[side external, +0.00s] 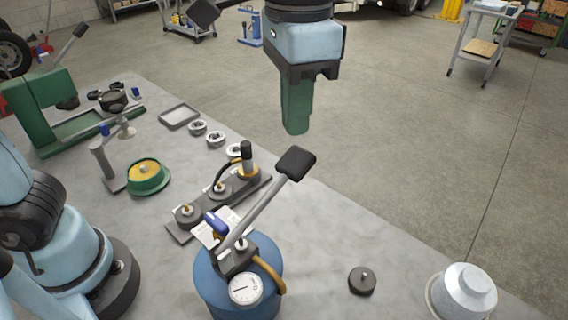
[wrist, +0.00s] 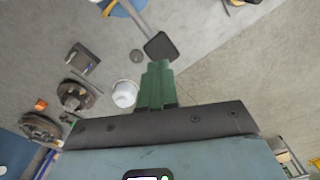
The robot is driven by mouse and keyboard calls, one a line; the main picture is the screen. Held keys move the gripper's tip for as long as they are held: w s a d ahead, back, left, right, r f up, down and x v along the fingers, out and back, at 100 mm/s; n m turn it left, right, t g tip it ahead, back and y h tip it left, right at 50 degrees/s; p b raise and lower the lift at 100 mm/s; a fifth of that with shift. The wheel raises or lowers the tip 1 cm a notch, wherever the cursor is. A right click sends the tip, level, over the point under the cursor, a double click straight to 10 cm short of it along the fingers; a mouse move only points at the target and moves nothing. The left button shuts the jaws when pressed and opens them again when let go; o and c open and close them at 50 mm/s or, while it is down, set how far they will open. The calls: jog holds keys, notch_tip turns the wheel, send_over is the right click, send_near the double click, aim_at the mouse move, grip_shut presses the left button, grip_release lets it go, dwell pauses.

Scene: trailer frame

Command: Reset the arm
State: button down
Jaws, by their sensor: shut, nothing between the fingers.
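My gripper (side external: 295,130) hangs in the upper middle of the side external view, with its green fingers pointing down and pressed together. Nothing is between them. In the wrist view the green fingers (wrist: 158,68) also show closed. The gripper is above the far side of the grey table (side external: 330,235), apart from everything on it. A blue pump (side external: 237,285) with a gauge and a long lever with a black pad (side external: 295,163) stands at the table's front, below the gripper.
A dark plate with fittings (side external: 218,205), a green-rimmed dish (side external: 148,178), a grey tray (side external: 180,116) and several metal rings lie on the table. A black disc (side external: 362,281) and a white domed part (side external: 467,292) are at the right. A trolley (side external: 484,45) stands on the open floor behind.

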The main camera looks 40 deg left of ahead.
dwell(0.4)
jog(key=a+f+n+t, duration=0.3)
jog(key=a+f, duration=0.3)
jog(key=a, duration=0.4)
jog(key=a+f+n+t, duration=0.3)
jog(key=a+f, duration=0.4)
jog(key=a, duration=0.3)
jog(key=shift+t, duration=0.6)
jog(key=c, duration=1.8)
grip_release()
